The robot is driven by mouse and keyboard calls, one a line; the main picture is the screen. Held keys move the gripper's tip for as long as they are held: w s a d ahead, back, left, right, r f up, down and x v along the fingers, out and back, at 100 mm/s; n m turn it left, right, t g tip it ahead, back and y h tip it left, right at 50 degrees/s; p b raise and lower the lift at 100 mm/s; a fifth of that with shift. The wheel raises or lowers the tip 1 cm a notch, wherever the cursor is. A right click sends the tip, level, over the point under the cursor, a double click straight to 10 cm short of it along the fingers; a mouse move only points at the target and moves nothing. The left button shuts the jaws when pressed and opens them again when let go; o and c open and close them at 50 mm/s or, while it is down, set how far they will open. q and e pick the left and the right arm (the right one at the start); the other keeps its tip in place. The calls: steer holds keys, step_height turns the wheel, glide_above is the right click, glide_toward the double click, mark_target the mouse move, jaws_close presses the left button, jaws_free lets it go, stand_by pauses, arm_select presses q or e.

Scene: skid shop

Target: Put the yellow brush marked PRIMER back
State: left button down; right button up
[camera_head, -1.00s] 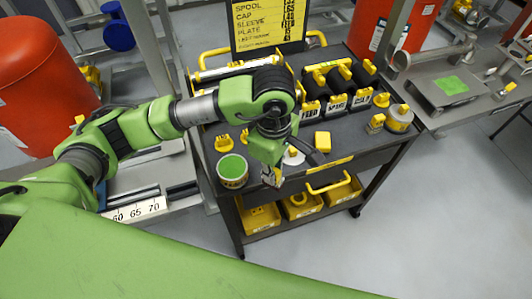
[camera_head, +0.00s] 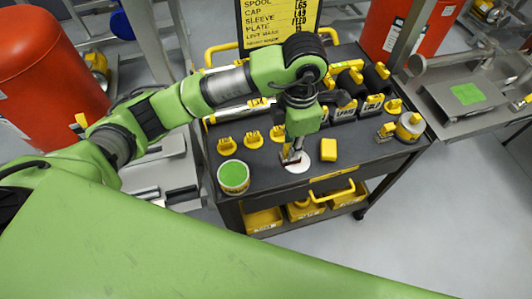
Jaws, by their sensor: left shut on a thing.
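My left gripper (camera_head: 292,152) points down over the front part of the dark tool cart top (camera_head: 345,150). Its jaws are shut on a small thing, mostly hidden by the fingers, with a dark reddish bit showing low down. I cannot make out whether it is the yellow brush, and no PRIMER mark is readable. The fingertips are just above or at a white round patch (camera_head: 300,168) on the cart top. A can with a green top (camera_head: 233,177) stands left of the gripper. My right gripper is not in view.
A yellow block (camera_head: 328,149) lies right of the gripper. Several yellow pieces (camera_head: 253,139) stand behind it. Labelled black holders (camera_head: 372,104) and a can (camera_head: 409,128) stand to the right. Yellow bins (camera_head: 263,220) sit below.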

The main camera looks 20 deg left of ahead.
arm_select(q)
steer(key=a+f+p, duration=0.1)
steer(key=a+f, duration=0.1)
steer(key=f, duration=0.1)
steer(key=a+f+p, duration=0.1)
steer(key=a+f, duration=0.1)
steer(key=f, duration=0.1)
steer(key=a+f+p, duration=0.2)
steer(key=f, duration=0.1)
steer(key=shift+w+a+f, duration=0.1)
steer(key=shift+w+a, duration=0.2)
steer(key=shift+w, duration=0.1)
steer(key=shift+f, duration=0.25)
steer(key=shift+f, duration=0.1)
steer(key=shift+f, duration=0.15)
steer(key=c, duration=2)
jaws_free()
steer(key=shift+o, duration=0.2)
